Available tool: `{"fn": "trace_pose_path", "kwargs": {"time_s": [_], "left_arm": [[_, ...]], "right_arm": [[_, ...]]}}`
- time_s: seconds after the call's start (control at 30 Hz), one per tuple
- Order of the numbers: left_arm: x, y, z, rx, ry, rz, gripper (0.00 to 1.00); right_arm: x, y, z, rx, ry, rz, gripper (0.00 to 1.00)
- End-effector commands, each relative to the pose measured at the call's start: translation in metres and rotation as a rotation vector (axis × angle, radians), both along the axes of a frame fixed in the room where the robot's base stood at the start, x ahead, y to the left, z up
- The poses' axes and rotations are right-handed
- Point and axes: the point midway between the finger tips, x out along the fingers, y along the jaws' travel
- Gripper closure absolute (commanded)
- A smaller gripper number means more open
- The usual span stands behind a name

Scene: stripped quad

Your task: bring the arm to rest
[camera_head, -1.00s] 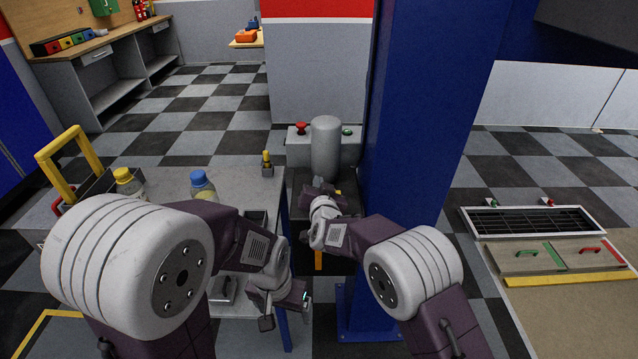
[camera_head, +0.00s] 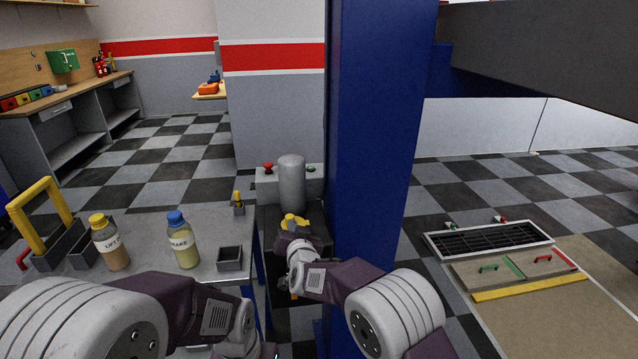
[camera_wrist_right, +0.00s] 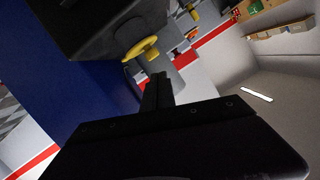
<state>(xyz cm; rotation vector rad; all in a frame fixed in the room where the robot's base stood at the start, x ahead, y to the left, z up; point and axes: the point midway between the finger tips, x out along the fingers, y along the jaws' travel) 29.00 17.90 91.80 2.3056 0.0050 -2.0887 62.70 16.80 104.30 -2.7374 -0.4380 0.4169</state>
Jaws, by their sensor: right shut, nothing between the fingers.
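My right gripper (camera_head: 292,240) is in front of the grey cylinder (camera_head: 291,184), beside the blue column (camera_head: 368,150). In the right wrist view its fingers (camera_wrist_right: 158,88) are together with nothing between them. A yellow handle-like part (camera_head: 294,221) shows just beyond the gripper, and it also shows in the right wrist view (camera_wrist_right: 141,48). A gap between the fingers and that part cannot be judged from the head view. My left arm comes in at the lower left, and its gripper is almost wholly below the picture's edge.
A grey table (camera_head: 215,222) on the left holds a yellow-capped bottle (camera_head: 111,243), a blue-capped bottle (camera_head: 183,240), a small grey box (camera_head: 230,258) and a tray with a yellow handle (camera_head: 40,208). A floor grate (camera_head: 490,239) lies right of the column. Checkered floor is open behind.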

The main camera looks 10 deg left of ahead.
Motion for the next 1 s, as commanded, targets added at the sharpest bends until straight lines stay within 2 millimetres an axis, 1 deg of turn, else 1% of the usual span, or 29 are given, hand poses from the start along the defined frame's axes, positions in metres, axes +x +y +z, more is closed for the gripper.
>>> {"fn": "trace_pose_path", "kwargs": {"time_s": [0.03,0.07,0.1,0.13,0.17,0.2,0.23,0.27,0.3,0.33,0.37,0.4,0.43,0.47,0.5,0.57,0.6,0.67,0.7,0.73,0.8,0.9,1.0], "left_arm": [[0.000,0.000,0.001,0.000,0.000,0.000,0.14],[0.000,0.000,0.002,0.000,0.000,0.000,0.14],[0.000,0.000,0.002,0.000,0.000,0.000,0.14],[0.000,0.000,0.003,0.000,0.000,0.000,0.14],[0.000,0.000,0.004,0.000,0.000,0.000,0.14],[0.000,0.000,0.004,0.000,0.000,0.000,0.14],[0.000,0.000,0.005,0.000,0.000,0.000,0.14],[0.000,0.000,0.006,0.000,0.000,0.000,0.14],[0.000,0.000,0.007,0.000,0.000,0.000,0.14],[0.000,0.000,0.007,0.000,0.000,0.000,0.14],[0.000,0.000,0.008,0.000,0.000,0.000,0.14],[0.000,0.000,0.008,0.000,0.000,0.000,0.14],[0.000,0.000,0.009,0.000,0.000,0.000,0.14],[0.000,0.000,0.009,0.000,0.000,0.000,0.14],[0.000,0.000,0.009,0.000,0.000,0.000,0.14],[0.000,0.000,0.010,0.000,0.000,0.000,0.14],[0.000,0.000,0.010,0.000,0.000,0.000,0.14],[0.000,0.000,0.010,0.000,0.000,0.000,0.14],[0.000,0.000,0.009,0.000,0.000,0.000,0.14],[0.000,0.000,0.009,0.000,0.000,0.000,0.14],[0.000,0.000,0.009,0.000,0.000,0.000,0.14],[0.000,0.000,0.009,0.000,0.000,0.000,0.14],[0.000,0.000,0.009,0.000,0.000,0.000,0.14]], "right_arm": [[0.011,-0.016,0.011,0.010,-0.013,-0.030,1.00],[0.018,-0.028,0.023,0.019,-0.027,-0.050,1.00],[0.028,-0.048,0.043,0.036,-0.050,-0.084,1.00],[0.035,-0.069,0.058,0.045,-0.066,-0.117,1.00],[0.041,-0.094,0.072,0.049,-0.078,-0.152,1.00],[0.044,-0.130,0.089,0.043,-0.089,-0.198,1.00],[0.043,-0.159,0.097,0.028,-0.084,-0.226,1.00],[0.038,-0.188,0.100,0.004,-0.062,-0.248,1.00],[0.025,-0.225,0.096,-0.035,-0.011,-0.269,1.00],[0.011,-0.248,0.088,-0.068,0.043,-0.275,1.00],[-0.006,-0.269,0.077,-0.102,0.103,-0.277,1.00],[-0.031,-0.290,0.058,-0.145,0.190,-0.273,1.00],[-0.052,-0.303,0.043,-0.173,0.258,-0.267,1.00],[-0.073,-0.314,0.027,-0.201,0.327,-0.257,1.00],[-0.103,-0.325,0.006,-0.235,0.420,-0.242,1.00],[-0.149,-0.336,-0.025,-0.282,0.562,-0.212,1.00],[-0.180,-0.340,-0.044,-0.311,0.652,-0.187,1.00],[-0.223,-0.342,-0.068,-0.351,0.779,-0.145,1.00],[-0.249,-0.342,-0.082,-0.377,0.856,-0.115,1.00],[-0.266,-0.342,-0.091,-0.394,0.909,-0.094,1.00],[-0.300,-0.343,-0.106,-0.426,1.015,-0.055,1.00],[-0.328,-0.345,-0.114,-0.456,1.113,-0.021,1.00],[-0.339,-0.346,-0.115,-0.462,1.156,-0.009,1.00]]}}
